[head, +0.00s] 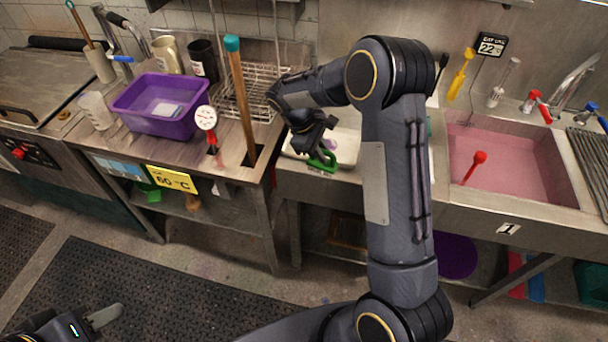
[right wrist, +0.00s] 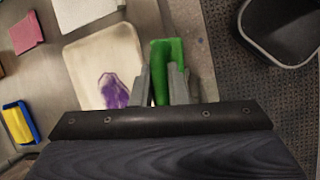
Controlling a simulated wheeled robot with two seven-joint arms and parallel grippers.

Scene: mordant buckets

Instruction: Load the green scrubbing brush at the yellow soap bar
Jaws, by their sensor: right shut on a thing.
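The green scrubbing brush (right wrist: 168,72) is between the fingers of my right gripper (right wrist: 163,85), which is shut on it. In the head view the brush (head: 322,161) hangs from the right gripper (head: 318,150) at the front edge of a white tray. A yellow block with a blue frame or holder (right wrist: 18,122) lies at the left of the right wrist view; it may be the yellow soap bar, but I cannot be sure. My arm hides that area in the head view. My left gripper (head: 103,317) is at the lower left, away from the counter, only partly seen.
The white tray (right wrist: 93,52) has a purple patch in it. A purple tub (head: 130,105), a wooden stick (head: 238,95) and a wire rack (head: 262,82) stand left. A pink-filled sink (head: 510,160) is right.

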